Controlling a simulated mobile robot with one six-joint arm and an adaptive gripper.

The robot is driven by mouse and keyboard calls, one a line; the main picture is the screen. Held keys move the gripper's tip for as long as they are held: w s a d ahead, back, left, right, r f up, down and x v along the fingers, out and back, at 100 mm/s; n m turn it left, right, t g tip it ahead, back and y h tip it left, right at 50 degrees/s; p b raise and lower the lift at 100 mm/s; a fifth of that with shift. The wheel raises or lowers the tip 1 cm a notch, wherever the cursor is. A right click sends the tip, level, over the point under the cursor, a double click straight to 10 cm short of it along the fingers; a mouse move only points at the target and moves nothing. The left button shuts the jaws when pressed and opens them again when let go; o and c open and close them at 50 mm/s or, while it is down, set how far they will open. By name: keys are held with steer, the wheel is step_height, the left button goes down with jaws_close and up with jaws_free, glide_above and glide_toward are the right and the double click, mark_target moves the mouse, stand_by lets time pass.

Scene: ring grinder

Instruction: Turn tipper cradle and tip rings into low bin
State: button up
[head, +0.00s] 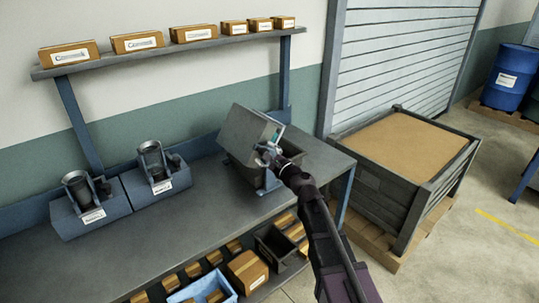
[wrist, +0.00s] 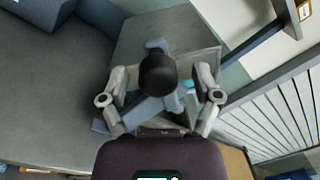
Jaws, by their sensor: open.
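The tipper cradle (head: 246,132) is a grey box near the right end of the bench. It stands tilted, and in the wrist view the grey box (wrist: 165,35) fills the upper middle. A black round knob (wrist: 158,72) on a blue-grey lever shows in the wrist view. My gripper (head: 266,154) is at the cradle's front. Its fingers (wrist: 160,95) are spread to either side of the knob, apart from it in the picture. Rings are not visible, and the inside of the cradle is hidden.
Two blue-grey fixtures with dark cylinders (head: 90,205) stand left on the bench (head: 190,240). A shelf (head: 170,52) with several cartons runs above. A large crate (head: 385,195) stands right of the bench. Cartons and bins fill the lower shelf. The bench's middle front is clear.

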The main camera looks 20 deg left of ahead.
steer(key=shift+d, duration=0.1)
steer(key=s+d+f+n+g+h, duration=0.35)
steer(key=d+f+n, duration=0.35)
steer(key=d, duration=0.3)
steer(key=s+d+f+n+g+h, duration=0.35)
steer(key=s+d+f+n, duration=0.2)
steer(key=d, duration=0.45)
steer(key=s+d+f+n+g+h, duration=0.2)
steer(key=s+d, duration=0.3)
steer(key=d, duration=0.5)
steer(key=s+d+f+n+g+h+p, duration=0.1)
steer(key=s+d+h, duration=0.4)
steer(key=d, duration=0.5)
step_height(320, 180, down, 3)
steer(key=shift+s+d+r+n+g+h, duration=0.1)
steer(key=shift+s+d+n+g+h, duration=0.3)
steer(key=shift+g, duration=0.3)
